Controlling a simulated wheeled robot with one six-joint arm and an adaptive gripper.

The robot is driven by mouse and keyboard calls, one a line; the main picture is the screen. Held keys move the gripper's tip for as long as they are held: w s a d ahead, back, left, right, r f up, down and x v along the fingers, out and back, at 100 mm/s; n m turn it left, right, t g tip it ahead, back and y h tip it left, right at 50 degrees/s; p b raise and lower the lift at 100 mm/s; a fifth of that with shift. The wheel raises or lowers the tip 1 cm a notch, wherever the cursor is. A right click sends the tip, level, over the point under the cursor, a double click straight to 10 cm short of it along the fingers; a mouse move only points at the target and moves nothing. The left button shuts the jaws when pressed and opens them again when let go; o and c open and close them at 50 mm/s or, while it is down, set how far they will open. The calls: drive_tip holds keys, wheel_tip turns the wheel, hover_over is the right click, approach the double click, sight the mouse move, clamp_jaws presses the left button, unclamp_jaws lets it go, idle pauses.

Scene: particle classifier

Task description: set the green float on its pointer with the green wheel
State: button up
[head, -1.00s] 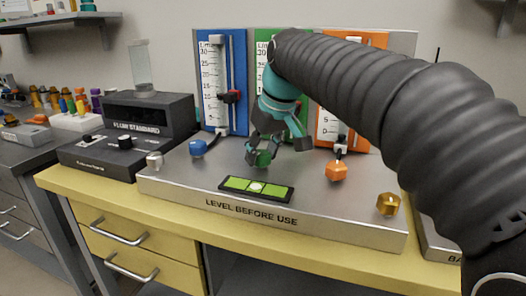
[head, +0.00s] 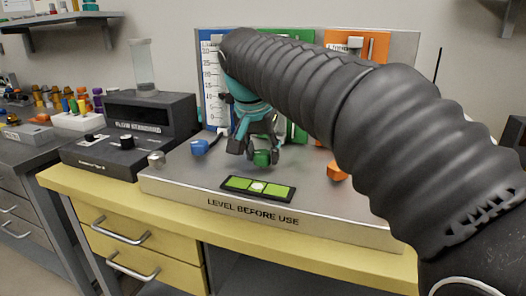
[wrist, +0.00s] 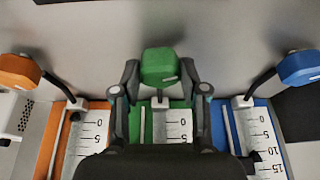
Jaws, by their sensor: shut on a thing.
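The green wheel (head: 262,158) sits low in front of the green panel (head: 299,46). My gripper (head: 263,152) is shut on this wheel, reaching down from above. In the wrist view the green wheel (wrist: 159,66) lies between the two fingers of my gripper (wrist: 159,72). Below it there, the green panel's white scale (wrist: 178,123) shows only near its 0 and 5 marks. The green float and its pointer are hidden behind my arm in the head view and cannot be made out in the wrist view.
A blue wheel (head: 200,147) and an orange wheel (head: 337,170) stand on either side. A level (head: 258,188) lies on the metal base in front. The black flow standard box (head: 150,118) stands at the left. My arm covers much of the right side.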

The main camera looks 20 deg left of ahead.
drive_tip(key=shift+m+h, duration=0.4)
drive_tip(key=shift+m, duration=0.6)
drive_tip(key=o, duration=1.1)
drive_tip(key=shift+a, duration=0.1)
drive_tip(key=shift+o, duration=0.2)
drive_tip(key=shift+r, duration=0.1)
drive_tip(key=v, duration=1.2)
drive_tip(key=shift+w, duration=0.1)
